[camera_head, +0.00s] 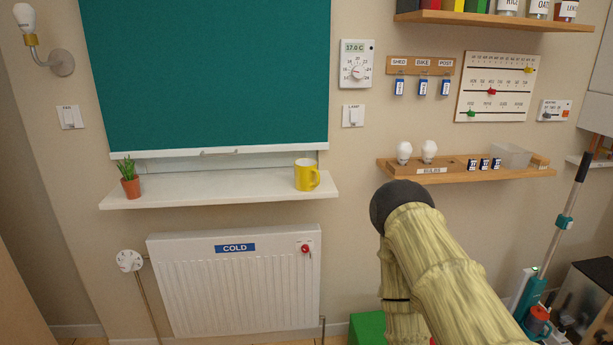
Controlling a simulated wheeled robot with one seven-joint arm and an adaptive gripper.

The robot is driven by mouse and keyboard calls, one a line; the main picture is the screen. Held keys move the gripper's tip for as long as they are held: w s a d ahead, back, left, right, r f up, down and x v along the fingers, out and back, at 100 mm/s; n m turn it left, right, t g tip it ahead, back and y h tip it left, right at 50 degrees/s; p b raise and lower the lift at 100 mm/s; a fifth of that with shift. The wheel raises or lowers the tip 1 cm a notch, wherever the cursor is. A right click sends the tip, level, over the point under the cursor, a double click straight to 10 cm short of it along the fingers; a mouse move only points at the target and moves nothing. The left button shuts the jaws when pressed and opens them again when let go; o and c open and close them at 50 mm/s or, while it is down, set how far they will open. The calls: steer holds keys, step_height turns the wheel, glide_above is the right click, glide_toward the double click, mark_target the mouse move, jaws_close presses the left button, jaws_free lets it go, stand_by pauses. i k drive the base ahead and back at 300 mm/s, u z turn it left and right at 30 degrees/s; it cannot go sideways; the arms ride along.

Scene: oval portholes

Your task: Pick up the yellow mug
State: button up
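The yellow mug (306,175) stands upright near the right end of the white window sill (215,193). Its handle points to the right. My arm, with a pale ribbed cover and a dark rounded joint, reaches in from the lower right and lies to the right of the mug, well apart from it. My gripper's fingers do not show in this view, so I cannot see their state.
A potted plant (131,186) stands on the sill's left end. A teal blind (205,75) hangs above the sill, and a white radiator (235,285) is below. A wooden shelf (520,173) with bulbs and batteries is to the right. The sill's middle is clear.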

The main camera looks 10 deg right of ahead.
mark_target(306, 174)
steer(key=u, duration=1.3)
steer(key=i, duration=1.75)
steer(key=z, duration=1.6)
